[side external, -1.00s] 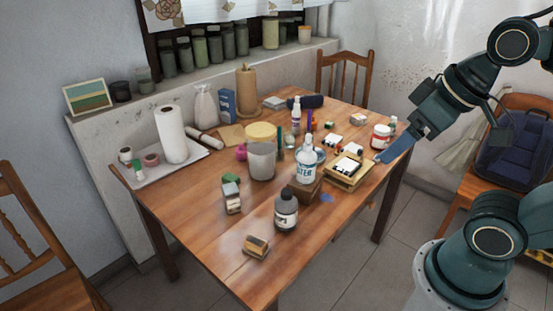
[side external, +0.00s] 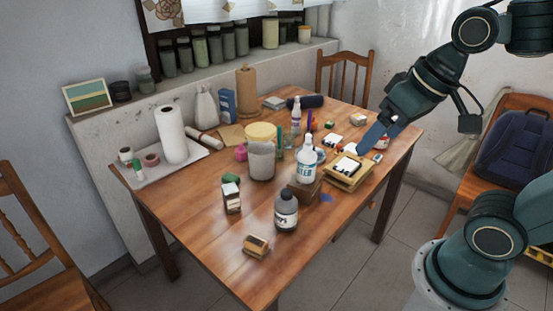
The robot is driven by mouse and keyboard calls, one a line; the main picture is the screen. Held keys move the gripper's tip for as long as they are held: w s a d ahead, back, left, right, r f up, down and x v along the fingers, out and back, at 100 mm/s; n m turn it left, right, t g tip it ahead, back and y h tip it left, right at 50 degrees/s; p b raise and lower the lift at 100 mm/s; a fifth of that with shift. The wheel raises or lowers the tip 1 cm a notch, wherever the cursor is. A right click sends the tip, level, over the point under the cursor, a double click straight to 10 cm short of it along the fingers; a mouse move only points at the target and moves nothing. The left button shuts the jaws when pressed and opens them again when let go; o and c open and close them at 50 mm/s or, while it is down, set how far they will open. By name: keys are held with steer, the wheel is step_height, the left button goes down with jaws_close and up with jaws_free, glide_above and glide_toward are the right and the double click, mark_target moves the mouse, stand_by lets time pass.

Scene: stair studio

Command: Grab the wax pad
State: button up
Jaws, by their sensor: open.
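I cannot tell for sure which thing is the wax pad. A small tan block with a dark side (side external: 256,245) lies alone near the table's front edge. A white pad with dark edges (side external: 346,166) lies on a light wooden tray (side external: 351,184) at the right. Another small white block (side external: 333,140) lies behind that tray. My gripper (side external: 367,144) has blue fingers and is open. It points down and left over the right part of the table, just behind the wooden tray. Its fingers overlap in this view, and it partly hides the red-labelled jar (side external: 382,143).
A white bottle (side external: 306,165) stands left of the tray, and a grey bottle (side external: 286,212) stands nearer the front. A paper roll (side external: 172,135) stands at the left. The front left tabletop is clear.

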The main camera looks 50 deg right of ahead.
steer(key=w+a+f+m+g, duration=0.2)
steer(key=w+m, duration=0.1)
steer(key=w, duration=0.4)
steer(key=m+g+y, duration=0.4)
steer(key=m, duration=0.7)
glide_above(254, 242)
steer(key=w+d, duration=0.1)
steer(key=d, duration=0.4)
step_height(254, 242, down, 20)
steer(key=shift+f, duration=0.25)
steer(key=shift+w+d, duration=0.1)
steer(key=shift+x, duration=4.3)
